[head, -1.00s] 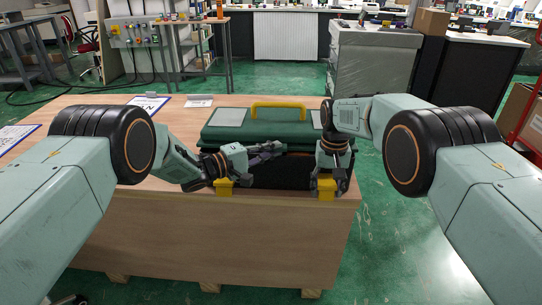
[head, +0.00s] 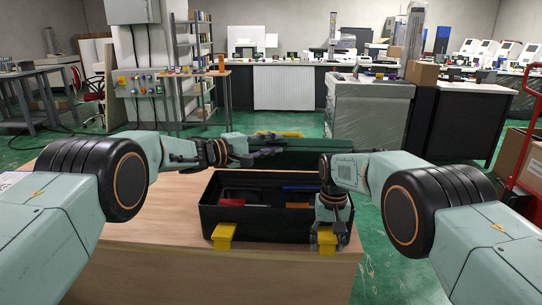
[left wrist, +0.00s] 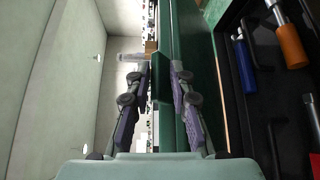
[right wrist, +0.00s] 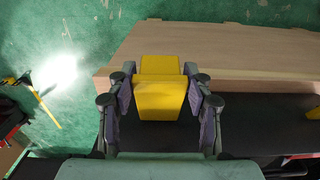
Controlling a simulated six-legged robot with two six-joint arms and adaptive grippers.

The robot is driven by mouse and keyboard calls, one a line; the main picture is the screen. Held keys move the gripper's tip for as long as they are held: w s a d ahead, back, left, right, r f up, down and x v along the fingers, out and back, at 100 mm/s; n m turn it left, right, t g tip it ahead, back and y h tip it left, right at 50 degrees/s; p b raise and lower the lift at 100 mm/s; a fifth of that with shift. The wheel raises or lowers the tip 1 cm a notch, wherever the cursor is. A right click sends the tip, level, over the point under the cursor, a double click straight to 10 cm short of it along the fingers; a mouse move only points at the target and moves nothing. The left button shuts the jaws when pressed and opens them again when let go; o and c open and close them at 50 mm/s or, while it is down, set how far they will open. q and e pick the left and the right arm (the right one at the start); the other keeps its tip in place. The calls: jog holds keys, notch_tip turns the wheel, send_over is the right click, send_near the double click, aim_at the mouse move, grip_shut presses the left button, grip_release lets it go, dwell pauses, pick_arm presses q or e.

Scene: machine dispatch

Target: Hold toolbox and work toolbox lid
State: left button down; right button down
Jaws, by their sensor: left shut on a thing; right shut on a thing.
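The toolbox (head: 275,226) stands open on the wooden table, its black body facing me. Its green lid (head: 305,153) is raised at the back, with the yellow handle (head: 280,134) behind it. My left gripper (head: 266,156) is shut on the lid's edge; the lid (left wrist: 162,115) shows between its fingers in the left wrist view. My right gripper (head: 328,232) is shut on the yellow right latch (right wrist: 160,98) at the toolbox's front right. The yellow left latch (head: 223,234) is free. Part of the lid is hidden behind my right arm.
Tools lie inside the toolbox, including an orange-handled one (left wrist: 291,45) and a blue-handled one (left wrist: 244,62). The wooden tabletop (head: 165,215) is clear left of the toolbox. A wrapped grey cabinet (head: 368,115) stands behind, on the green floor.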

pick_arm(q)
jog(key=shift+w+r, duration=0.6)
jog(key=shift+w, duration=0.05)
jog(key=c, duration=1.4)
grip_release()
jog(key=shift+v, duration=0.75)
jog(key=v, duration=1)
jog(key=shift+s+a, duration=0.2)
